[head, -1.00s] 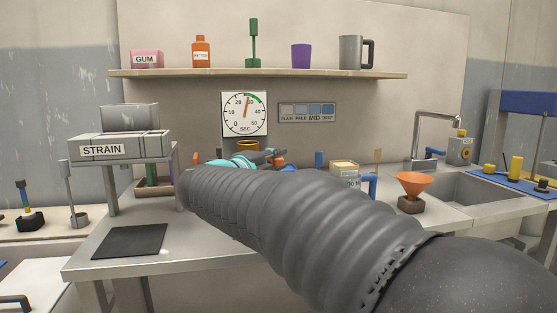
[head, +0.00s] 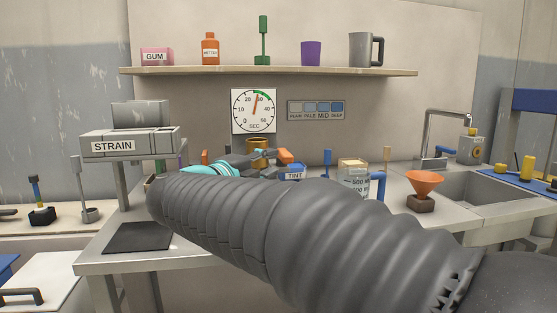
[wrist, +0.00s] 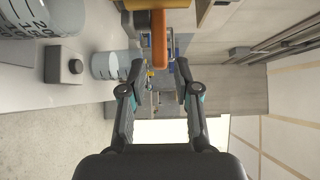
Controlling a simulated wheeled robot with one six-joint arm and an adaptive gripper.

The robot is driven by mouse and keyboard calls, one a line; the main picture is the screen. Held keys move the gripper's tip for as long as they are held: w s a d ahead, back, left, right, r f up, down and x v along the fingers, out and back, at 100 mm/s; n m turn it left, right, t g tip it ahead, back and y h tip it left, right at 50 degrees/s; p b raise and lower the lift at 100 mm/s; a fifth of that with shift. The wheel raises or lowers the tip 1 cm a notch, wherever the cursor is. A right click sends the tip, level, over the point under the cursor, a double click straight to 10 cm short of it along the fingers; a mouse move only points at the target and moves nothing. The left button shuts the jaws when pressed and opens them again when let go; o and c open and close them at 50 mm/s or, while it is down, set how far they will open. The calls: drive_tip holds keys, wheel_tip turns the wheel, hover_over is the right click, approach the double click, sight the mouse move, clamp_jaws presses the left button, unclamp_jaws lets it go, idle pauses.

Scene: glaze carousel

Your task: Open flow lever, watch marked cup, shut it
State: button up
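The orange lever (head: 289,156) sticks out by a brass fitting (head: 257,152) at the back of the counter. In the wrist view the orange lever (wrist: 158,42) comes in from the top, its free end close to the space between my fingertips. My gripper (wrist: 158,66) is open, with no clear contact on the lever. In the head view my teal-banded gripper (head: 222,168) is partly hidden by my arm. A clear cup with marks (wrist: 108,66) stands to the left of the fingers in the wrist view. I cannot tell its fill level.
A dial (head: 254,111) marked SEC and a colour chart (head: 316,108) hang behind. A blue TINT container (head: 293,172), a marked jug (head: 354,178) and an orange funnel (head: 424,184) stand to the right. The STRAIN unit (head: 150,145) is at left. A dark knobbed block (wrist: 65,67) is near the cup.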

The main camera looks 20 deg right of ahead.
drive_tip(key=shift+v, duration=2.55)
wheel_tip(320, 180, up, 4)
drive_tip(key=w+n+t+y, duration=0.3)
drive_tip(key=n+t+y, duration=0.2)
drive_tip(key=n+t, duration=0.15)
drive_tip(key=s+a+f+n+g+y, duration=0.1)
drive_tip(key=s+f+n+g+y, duration=0.2)
drive_tip(key=s+f+n+y, duration=0.55)
drive_tip(key=s+a+f+n+g+y, duration=0.1)
drive_tip(key=s+f+n+g+y, duration=0.3)
drive_tip(key=f+n, duration=0.7)
drive_tip(key=s+d+f+n+g+h, duration=0.2)
drive_tip(key=s+d+f+g+h, duration=0.2)
drive_tip(key=s+d+f, duration=0.3)
drive_tip(key=s+f+g, duration=0.1)
drive_tip(key=s+f, duration=0.4)
drive_tip(key=s, duration=0.1)
drive_tip(key=shift+s+d+g, duration=0.35)
drive_tip(key=shift+s, duration=0.05)
